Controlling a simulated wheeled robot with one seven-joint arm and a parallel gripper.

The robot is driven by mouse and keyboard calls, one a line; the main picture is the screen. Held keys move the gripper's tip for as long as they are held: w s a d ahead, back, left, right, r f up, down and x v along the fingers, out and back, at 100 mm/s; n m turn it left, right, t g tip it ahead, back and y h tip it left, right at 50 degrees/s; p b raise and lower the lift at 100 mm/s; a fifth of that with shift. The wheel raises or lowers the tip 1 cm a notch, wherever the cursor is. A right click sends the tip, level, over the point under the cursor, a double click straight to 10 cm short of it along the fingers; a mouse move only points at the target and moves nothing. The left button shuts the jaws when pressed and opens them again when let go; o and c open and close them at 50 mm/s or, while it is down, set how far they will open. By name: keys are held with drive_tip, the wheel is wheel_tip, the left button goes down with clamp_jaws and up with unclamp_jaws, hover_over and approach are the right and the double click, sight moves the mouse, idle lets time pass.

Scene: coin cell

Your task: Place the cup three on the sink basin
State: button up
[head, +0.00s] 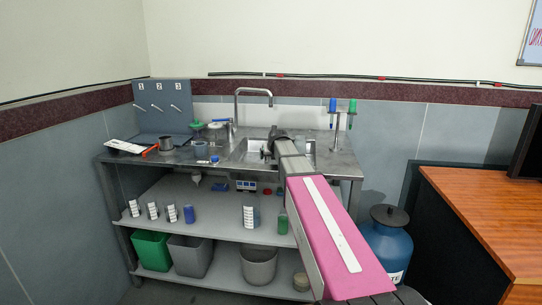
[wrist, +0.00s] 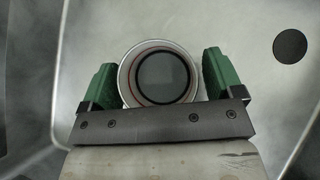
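In the wrist view, a round cup (wrist: 163,77) with a pale rim, a thin red ring and a grey inside sits between the two green fingers of my gripper (wrist: 160,80). The fingers appear to touch it on both sides. No number shows on it. Around and below it is the grey metal sink basin (wrist: 255,85), with a dark round drain hole at upper right. In the head view my arm reaches over the sink basin (head: 240,155); the cup is hidden there, and its height above the basin floor is hard to tell.
The steel counter (head: 195,165) has a faucet (head: 238,105) behind the basin. A stand (head: 337,130) with blue and green items is at right.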

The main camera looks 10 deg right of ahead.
drive_tip(key=shift+s+r, duration=0.15)
drive_tip(key=shift+r, duration=0.15)
drive_tip(key=v, duration=1.1)
drive_tip(key=shift+s+r, duration=0.2)
drive_tip(key=shift+s, duration=0.1)
